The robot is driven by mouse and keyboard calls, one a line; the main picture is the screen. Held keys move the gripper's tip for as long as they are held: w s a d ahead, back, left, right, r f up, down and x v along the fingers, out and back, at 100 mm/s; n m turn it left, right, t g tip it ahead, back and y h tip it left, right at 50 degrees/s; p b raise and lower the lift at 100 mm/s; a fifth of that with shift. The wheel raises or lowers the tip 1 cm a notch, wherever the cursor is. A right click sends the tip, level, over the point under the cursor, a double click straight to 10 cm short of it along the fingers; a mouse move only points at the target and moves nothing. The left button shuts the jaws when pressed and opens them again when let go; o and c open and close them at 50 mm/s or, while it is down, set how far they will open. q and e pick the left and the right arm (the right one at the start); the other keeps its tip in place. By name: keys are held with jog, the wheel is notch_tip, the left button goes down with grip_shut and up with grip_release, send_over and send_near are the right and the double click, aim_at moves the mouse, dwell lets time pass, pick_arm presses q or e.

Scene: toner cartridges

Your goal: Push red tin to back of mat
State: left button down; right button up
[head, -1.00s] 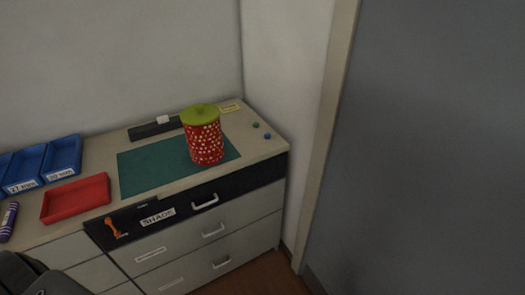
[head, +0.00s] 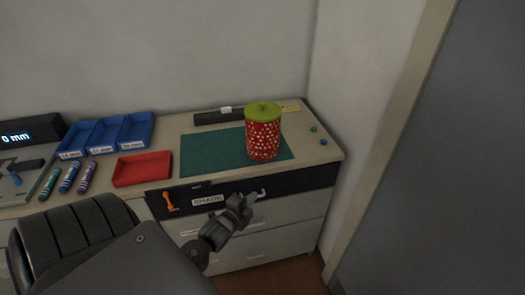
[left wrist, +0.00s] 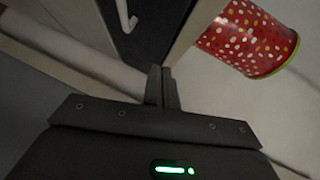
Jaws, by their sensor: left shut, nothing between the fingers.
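The red tin (head: 263,138) has white dots and a green lid. It stands upright on the right part of the green mat (head: 210,153), near the mat's front half. In the left wrist view the tin (left wrist: 247,38) shows at the upper right, apart from the fingers. My left gripper (head: 246,199) is shut and empty, in front of the dresser's drawers, below and in front of the tin. Its closed fingers also show in the left wrist view (left wrist: 162,88). My right gripper is not in view.
A black bar (head: 220,117) with a white block lies behind the mat. A drawer handle is near my gripper.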

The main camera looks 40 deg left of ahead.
pick_arm(q)
notch_tip(320, 180, up, 11)
jog(key=m+t, duration=0.2)
jog(key=p, duration=0.4)
send_near(269, 144)
jog(key=w+d, duration=0.2)
jog(key=w, duration=0.1)
jog(key=shift+w+a+f+p, duration=0.1)
jog(key=shift+w+a+p, duration=0.5)
jog(key=shift+w+a, duration=0.5)
jog(key=shift+w+a+f, duration=0.15)
jog(key=shift+w+a, duration=0.15)
jog(key=shift+a, duration=0.05)
